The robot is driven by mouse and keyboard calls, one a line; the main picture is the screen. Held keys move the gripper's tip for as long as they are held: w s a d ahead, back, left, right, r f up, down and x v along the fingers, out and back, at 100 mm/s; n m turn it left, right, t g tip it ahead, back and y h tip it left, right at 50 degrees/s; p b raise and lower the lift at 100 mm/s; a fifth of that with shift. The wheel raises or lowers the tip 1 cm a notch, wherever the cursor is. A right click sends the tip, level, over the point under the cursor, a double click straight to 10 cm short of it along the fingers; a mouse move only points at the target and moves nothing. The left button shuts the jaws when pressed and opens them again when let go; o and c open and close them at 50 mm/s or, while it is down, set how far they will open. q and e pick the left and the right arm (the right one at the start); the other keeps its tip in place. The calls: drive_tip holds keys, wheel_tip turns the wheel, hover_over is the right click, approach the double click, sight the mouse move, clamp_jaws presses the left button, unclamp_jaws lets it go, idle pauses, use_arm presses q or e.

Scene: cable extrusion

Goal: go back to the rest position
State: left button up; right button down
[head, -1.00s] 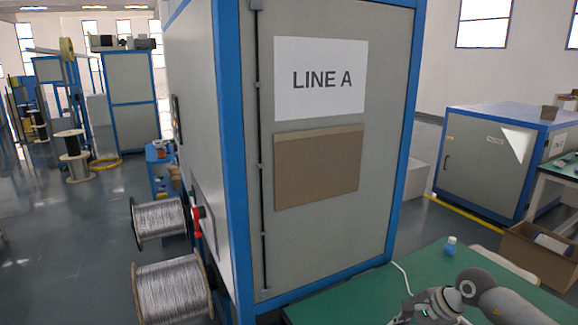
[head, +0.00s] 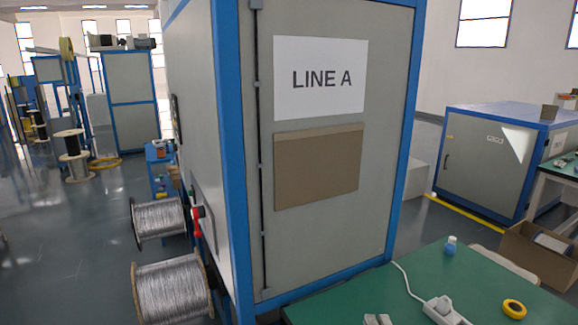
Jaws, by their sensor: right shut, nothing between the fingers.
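My right gripper (head: 377,320) shows only as its grey fingertips at the bottom edge of the head view, over the front of the green table (head: 420,285). It is shut and empty. The rest of my right arm is below the picture. My left gripper is not in view.
On the green table are a white power strip (head: 446,309) with a cable, a yellow tape roll (head: 514,308) and a blue bottle (head: 450,246). The LINE A cabinet (head: 320,235) stands behind. Wire spools (head: 172,287) are at left, a cardboard box (head: 535,257) at right.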

drive_tip(key=s+d+f+m+g+h, duration=0.35)
drive_tip(key=s+f+m+g, duration=0.35)
drive_tip(key=s+f+m, duration=0.3)
drive_tip(key=s+a+f+m+g+y, duration=0.1)
drive_tip(key=s+f+m+g, duration=0.25)
drive_tip(key=s, duration=0.55)
drive_tip(key=s+f+m+g+y, duration=0.25)
drive_tip(key=s+f, duration=0.25)
drive_tip(key=s, duration=0.4)
wheel_tip(320, 180, down, 29)
drive_tip(key=n+g+b, duration=0.1)
drive_tip(key=g+b, duration=0.1)
drive_tip(key=b, duration=0.3)
drive_tip(key=s+d+f+b, duration=0.1)
drive_tip(key=s+f+b, duration=0.1)
drive_tip(key=s+f, duration=0.7)
drive_tip(key=s+d+f+g+h+b, duration=0.1)
drive_tip(key=s+f+b, duration=0.2)
drive_tip(key=s+f, duration=0.5)
wheel_tip(320, 180, down, 5)
drive_tip(key=shift+s+d+r, duration=0.15)
drive_tip(key=shift+s+d, duration=0.2)
drive_tip(key=shift+s, duration=0.05)
